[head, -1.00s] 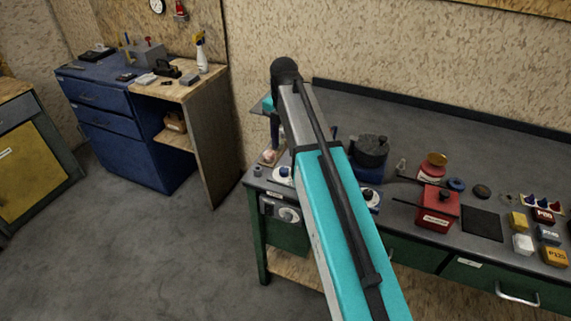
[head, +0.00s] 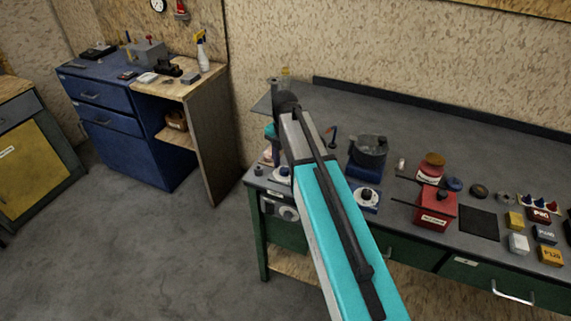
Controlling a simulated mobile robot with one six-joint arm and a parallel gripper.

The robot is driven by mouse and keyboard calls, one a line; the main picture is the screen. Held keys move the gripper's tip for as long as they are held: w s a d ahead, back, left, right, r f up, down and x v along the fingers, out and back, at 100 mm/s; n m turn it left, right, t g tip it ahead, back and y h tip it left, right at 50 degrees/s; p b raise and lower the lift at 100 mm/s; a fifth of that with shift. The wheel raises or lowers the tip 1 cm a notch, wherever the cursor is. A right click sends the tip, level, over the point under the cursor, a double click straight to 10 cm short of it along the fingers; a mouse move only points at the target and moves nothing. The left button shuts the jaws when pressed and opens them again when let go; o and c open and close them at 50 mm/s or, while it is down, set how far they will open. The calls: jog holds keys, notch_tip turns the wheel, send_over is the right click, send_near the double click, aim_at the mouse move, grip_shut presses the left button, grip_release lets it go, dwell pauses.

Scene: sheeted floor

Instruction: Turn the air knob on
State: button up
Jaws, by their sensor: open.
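Two small pale plates with dark knobs are on the bench: a left knob (head: 283,171), partly hidden by my arm, and a right knob (head: 367,195) on a blue-edged base. I cannot tell which of these is the air knob, as labels are too small to read. My teal and grey arm reaches over the left part of the bench. My gripper is not visible; the arm hides the area beyond its bend.
A blue cabinet (head: 130,150) stands at left. The floor (head: 180,260) between is clear.

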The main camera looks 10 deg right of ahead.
jog(key=shift+f, duration=0.1)
jog(key=shift+c, duration=0.3)
jog(key=c, duration=1)
jog(key=shift+m, duration=0.3)
jog(key=m, duration=0.9)
jog(key=shift+m, duration=0.3)
jog(key=m, duration=0.7)
jog(key=shift+s, duration=0.1)
jog(key=m, duration=0.6)
jog(key=shift+m, duration=0.4)
jog(key=shift+s, duration=0.1)
